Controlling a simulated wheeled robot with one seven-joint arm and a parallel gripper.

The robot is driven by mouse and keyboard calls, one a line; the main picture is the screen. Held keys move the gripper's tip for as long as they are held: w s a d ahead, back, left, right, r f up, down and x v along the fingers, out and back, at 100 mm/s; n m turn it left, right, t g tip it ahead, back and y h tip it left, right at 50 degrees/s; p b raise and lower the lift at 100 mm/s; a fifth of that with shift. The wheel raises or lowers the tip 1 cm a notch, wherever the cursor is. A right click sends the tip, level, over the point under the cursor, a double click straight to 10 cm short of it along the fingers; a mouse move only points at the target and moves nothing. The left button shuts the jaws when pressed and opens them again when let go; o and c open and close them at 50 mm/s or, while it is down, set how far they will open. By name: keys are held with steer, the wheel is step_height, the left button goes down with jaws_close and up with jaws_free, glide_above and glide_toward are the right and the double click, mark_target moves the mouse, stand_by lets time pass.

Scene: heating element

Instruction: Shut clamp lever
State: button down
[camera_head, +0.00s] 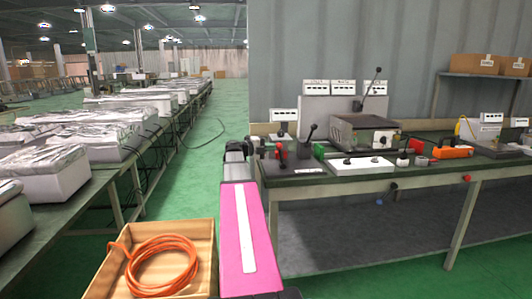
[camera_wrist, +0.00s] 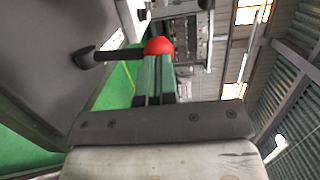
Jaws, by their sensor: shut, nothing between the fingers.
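In the wrist view, a bar-shaped black lever (camera_wrist: 108,54) with a rounded end lies across the picture, just beyond my fingertips. In the head view, black-handled levers stand on the bench, one at the left (camera_head: 310,134) and one tall at the back (camera_head: 376,82). I cannot tell which is the clamp lever. My gripper's fingers are not clear there, beyond my pink arm link.
The green-topped workbench (camera_head: 320,181) carries a grey metal box (camera_head: 357,134), a white board (camera_head: 357,166) and an orange tool (camera_head: 452,152). The green aisle floor (camera_head: 195,160) is mostly free.

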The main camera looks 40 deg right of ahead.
steer(key=d+y, duration=0.1)
steer(key=s+d+r+t+y, duration=0.1)
steer(key=shift+s+d+r+m+y, duration=0.15)
steer(key=shift+d+m+y, duration=0.1)
steer(key=shift+m+y, duration=0.05)
steer(key=s+d+t+y, duration=0.1)
steer(key=s+d+y, duration=0.1)
steer(key=d, duration=0.4)
steer(key=shift+s+f+y, duration=0.35)
steer(key=shift+s+y, duration=0.05)
steer(key=shift+s, duration=0.35)
steer(key=shift+s+d+f, duration=0.1)
steer(key=shift+s+d, duration=0.05)
steer(key=shift+d, duration=0.1)
step_height(320, 180, up, 11)
glide_above(278, 144)
steer(key=s+a, duration=0.2)
steer(key=a, duration=0.1)
steer(key=shift+w, duration=0.2)
